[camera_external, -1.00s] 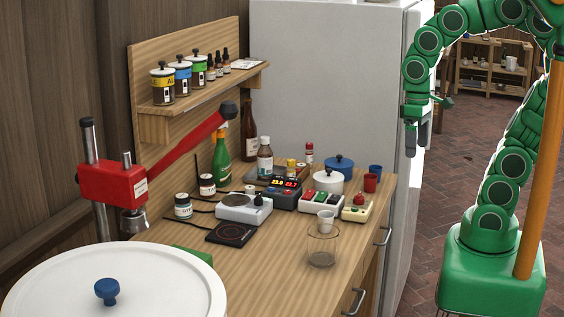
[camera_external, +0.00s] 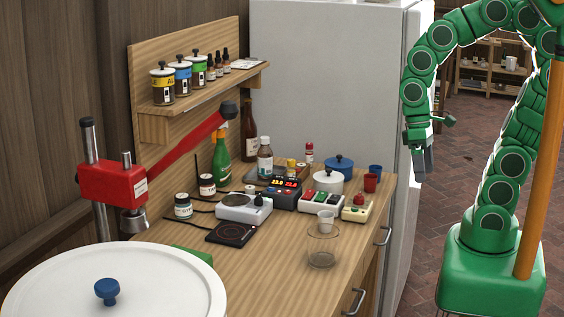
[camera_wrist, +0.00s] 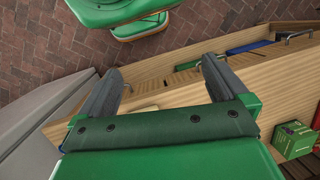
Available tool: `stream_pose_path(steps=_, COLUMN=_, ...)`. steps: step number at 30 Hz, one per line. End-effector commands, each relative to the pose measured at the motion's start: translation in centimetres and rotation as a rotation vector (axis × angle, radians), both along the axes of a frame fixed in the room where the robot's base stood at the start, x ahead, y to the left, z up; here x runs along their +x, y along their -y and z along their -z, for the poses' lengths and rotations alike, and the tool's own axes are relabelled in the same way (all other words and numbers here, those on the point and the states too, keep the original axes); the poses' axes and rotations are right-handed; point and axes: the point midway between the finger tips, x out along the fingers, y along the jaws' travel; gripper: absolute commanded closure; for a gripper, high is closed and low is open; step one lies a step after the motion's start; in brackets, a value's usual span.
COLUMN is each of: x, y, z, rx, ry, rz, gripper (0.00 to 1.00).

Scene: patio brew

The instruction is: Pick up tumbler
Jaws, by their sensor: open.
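The clear glass tumbler (camera_external: 322,256) stands upright near the front edge of the wooden counter (camera_external: 285,262), in the external view. A small white cup (camera_external: 326,217) shows at its upper rim; I cannot tell whether it is behind or inside. My gripper (camera_external: 424,165) hangs in the air to the right of the counter, above and right of the tumbler, pointing down. In the wrist view my gripper (camera_wrist: 162,80) has its two fingers wide apart with nothing between them. The tumbler does not show in the wrist view.
A red cup (camera_external: 370,183), a blue cup (camera_external: 375,170), a white pot (camera_external: 328,180) and a button box (camera_external: 357,208) stand behind the tumbler. A black hotplate (camera_external: 231,234) lies to its left. A fridge (camera_external: 320,70) stands behind. The wrist view shows a green box (camera_wrist: 294,139).

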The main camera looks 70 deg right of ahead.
Motion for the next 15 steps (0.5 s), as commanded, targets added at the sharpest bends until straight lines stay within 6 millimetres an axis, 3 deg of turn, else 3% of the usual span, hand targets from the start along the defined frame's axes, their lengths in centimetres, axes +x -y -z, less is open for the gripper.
stream_pose_path(steps=15, x=6.0, y=-6.0, z=2.9, rx=0.224, ry=-0.168, rz=0.243, gripper=0.00)
